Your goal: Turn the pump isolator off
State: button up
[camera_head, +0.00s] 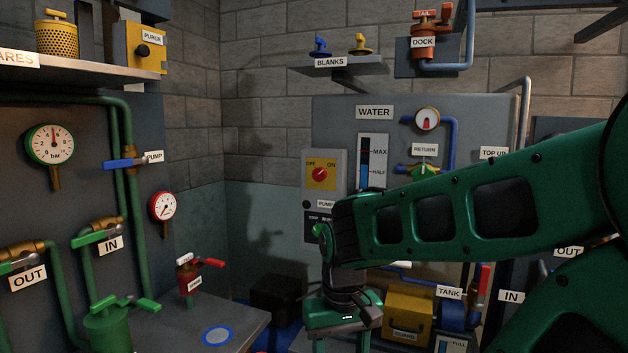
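The pump isolator (323,178) is a grey wall box with a yellow plate and a round red knob (320,174). OFF is printed at the upper left of the plate and ON at the upper right. The knob's pointing is too small to tell. A PUMP label (325,204) sits below, partly hidden by my arm. My gripper (346,342) hangs low, below and slightly right of the isolator, well apart from it. Its two green fingers point down, spread apart, with nothing seen between them; their tips are cut off by the bottom edge.
My green arm crosses the right half, hiding part of the WATER panel (340,112). A yellow box (408,312) and blue tank part (453,317) stand right of my gripper. A bench (180,325) with a red-handled valve (190,275) is at left. The shelf marked BLANKS (360,65) is above.

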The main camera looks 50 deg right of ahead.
aim_at(319, 174)
jog(key=u, duration=1.4)
jog(key=k, duration=1.75)
jog(key=z, duration=0.85)
jog(key=i, duration=1)
jog(key=u, duration=0.05)
